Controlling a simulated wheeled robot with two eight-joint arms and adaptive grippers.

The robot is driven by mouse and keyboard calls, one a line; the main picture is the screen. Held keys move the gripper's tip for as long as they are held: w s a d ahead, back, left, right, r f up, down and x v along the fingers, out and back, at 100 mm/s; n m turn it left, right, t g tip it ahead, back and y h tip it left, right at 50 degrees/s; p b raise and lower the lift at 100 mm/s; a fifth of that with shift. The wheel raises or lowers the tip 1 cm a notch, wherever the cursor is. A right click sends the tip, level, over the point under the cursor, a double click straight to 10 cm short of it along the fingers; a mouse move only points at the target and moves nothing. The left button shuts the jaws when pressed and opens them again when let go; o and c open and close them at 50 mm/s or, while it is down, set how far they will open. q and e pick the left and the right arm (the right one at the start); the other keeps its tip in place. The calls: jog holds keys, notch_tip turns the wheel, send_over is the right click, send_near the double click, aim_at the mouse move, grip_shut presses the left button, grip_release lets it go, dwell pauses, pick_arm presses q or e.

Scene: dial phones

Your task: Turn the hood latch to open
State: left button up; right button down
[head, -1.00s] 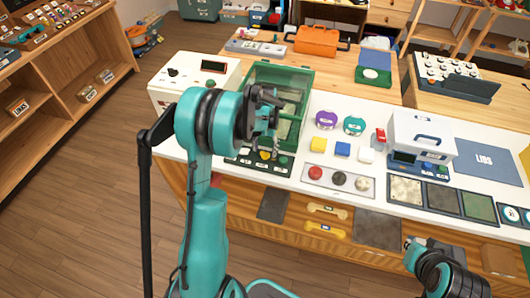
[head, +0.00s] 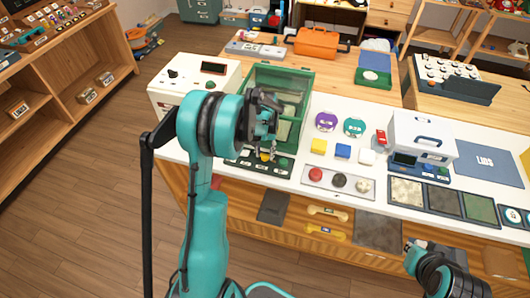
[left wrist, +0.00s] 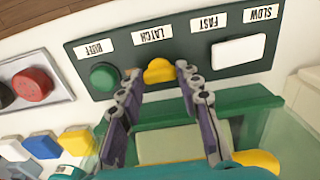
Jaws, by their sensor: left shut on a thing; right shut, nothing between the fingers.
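The hood latch is a yellow knob (left wrist: 159,70) on a dark panel (left wrist: 100,50), under a label reading LATCH, upside down in the left wrist view. In the head view the knob (head: 265,157) shows just past my left fingertips. My left gripper (left wrist: 158,72) has one finger on each side of the knob and is shut on it. It also shows in the head view (head: 267,150). The green see-through hood (head: 292,72) stands behind the panel, partly hidden by my left arm. My right gripper (head: 409,245) is shut and empty, low in front of the counter.
A green button (left wrist: 103,76) sits beside the latch, close to one finger. A white switch (left wrist: 238,51) is on the other side. Yellow, blue and white blocks (head: 343,150) and a plate of round buttons (head: 339,180) lie to the right. A white case (head: 422,138) stands farther right.

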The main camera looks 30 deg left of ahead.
aim_at(265, 155)
pick_arm(q)
jog(key=o, duration=1.2)
jog(key=shift+c, duration=0.2)
notch_tip(265, 155, up, 12)
